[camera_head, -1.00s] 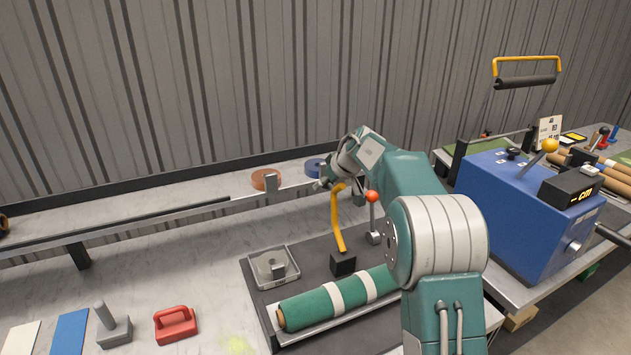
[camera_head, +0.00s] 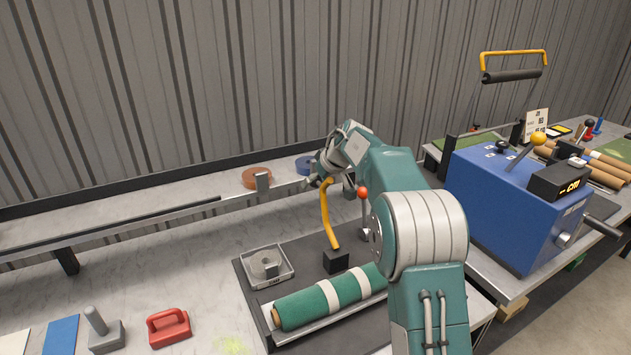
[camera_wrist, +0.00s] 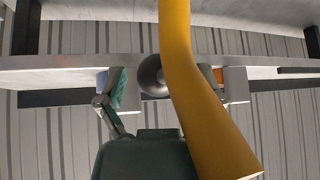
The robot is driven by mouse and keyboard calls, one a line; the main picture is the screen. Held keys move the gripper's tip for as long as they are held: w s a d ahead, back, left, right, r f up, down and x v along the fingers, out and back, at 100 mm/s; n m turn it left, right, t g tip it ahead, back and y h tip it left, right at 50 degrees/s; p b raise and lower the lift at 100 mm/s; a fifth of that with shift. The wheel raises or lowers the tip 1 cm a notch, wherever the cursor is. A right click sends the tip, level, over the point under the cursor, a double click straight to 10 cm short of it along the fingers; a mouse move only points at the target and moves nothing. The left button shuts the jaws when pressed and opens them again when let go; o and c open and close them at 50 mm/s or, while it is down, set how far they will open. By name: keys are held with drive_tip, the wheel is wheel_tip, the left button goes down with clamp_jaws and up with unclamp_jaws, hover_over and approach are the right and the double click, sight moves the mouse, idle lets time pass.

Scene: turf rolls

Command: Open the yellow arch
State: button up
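The yellow arch (camera_head: 326,212) is a curved bar rising from a black block (camera_head: 336,262) on the dark mat, beside the green turf roll. In the head view my gripper (camera_head: 322,180) is at its upper end, and its fingers are too small to read there. In the wrist view the yellow bar (camera_wrist: 190,75) runs close in front of the camera, past a dark ball (camera_wrist: 152,76). My gripper (camera_wrist: 172,92) has its two fingers spread well apart on either side of the bar. Contact with the bar cannot be told.
A red-knobbed lever (camera_head: 363,195) stands right of the arch. A metal rail (camera_head: 160,215) runs behind.

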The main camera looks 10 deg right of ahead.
drive_tip(key=v, duration=1.1)
drive_tip(key=shift+s+d+r, duration=0.15)
drive_tip(key=shift+s+r, duration=0.05)
drive_tip(key=shift+r, duration=0.1)
